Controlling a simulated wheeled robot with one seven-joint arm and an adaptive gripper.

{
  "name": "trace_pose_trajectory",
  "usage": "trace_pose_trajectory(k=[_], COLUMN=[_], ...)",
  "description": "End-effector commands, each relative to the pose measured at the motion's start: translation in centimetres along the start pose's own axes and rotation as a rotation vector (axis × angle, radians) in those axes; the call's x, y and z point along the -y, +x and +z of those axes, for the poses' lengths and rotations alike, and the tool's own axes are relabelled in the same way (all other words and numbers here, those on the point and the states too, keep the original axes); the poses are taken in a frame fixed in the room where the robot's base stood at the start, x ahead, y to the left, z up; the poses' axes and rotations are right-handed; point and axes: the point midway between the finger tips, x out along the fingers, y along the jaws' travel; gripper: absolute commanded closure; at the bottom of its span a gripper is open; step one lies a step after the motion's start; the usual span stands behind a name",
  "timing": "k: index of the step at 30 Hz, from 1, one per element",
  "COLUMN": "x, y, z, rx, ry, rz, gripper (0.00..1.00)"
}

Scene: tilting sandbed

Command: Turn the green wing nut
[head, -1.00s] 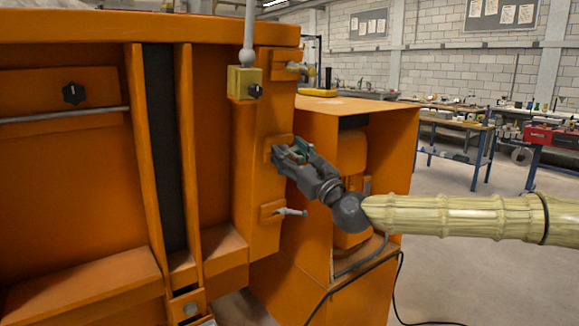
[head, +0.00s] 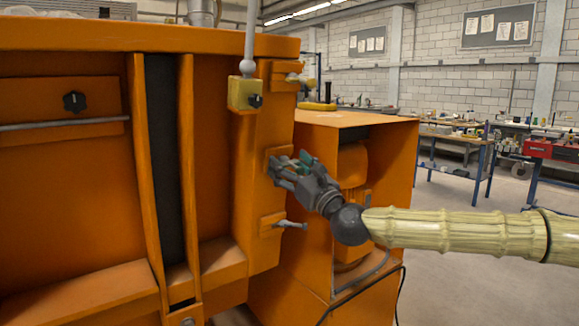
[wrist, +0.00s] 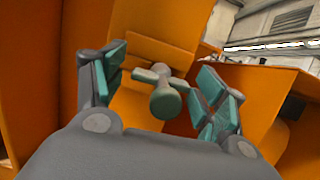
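The wing nut (wrist: 165,102) is dull grey-green, with a round end facing the camera and short wings behind it. It sits on an orange block (wrist: 150,52) of the machine, in the middle of the wrist view. My gripper (wrist: 160,88) is open, with one finger to the left of the nut and one to the right. The green finger pads show clear gaps to the nut. In the head view my gripper (head: 283,168) is at the middle block on the orange post, and its fingers largely hide the nut there.
A grey lever (head: 290,224) sticks out below my gripper. A yellow box with a black knob (head: 245,94) and another fitting (head: 296,78) are above it. An orange cabinet (head: 385,130) with a cable stands close on the right. Open floor (head: 450,190) lies further right.

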Motion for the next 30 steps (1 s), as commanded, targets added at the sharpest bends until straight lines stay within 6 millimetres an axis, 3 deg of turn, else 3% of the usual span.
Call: trace_pose_trajectory(k=[9, 14, 30], x=[0.1, 0.2, 0.1], y=[0.0, -1.0, -9.5], z=[0.1, 0.1, 0.1], rx=[0.002, 0.001, 0.001], ry=[-0.001, 0.000, 0.001], rz=[-0.001, -0.002, -0.002], gripper=[0.25, 0.25, 0.25])
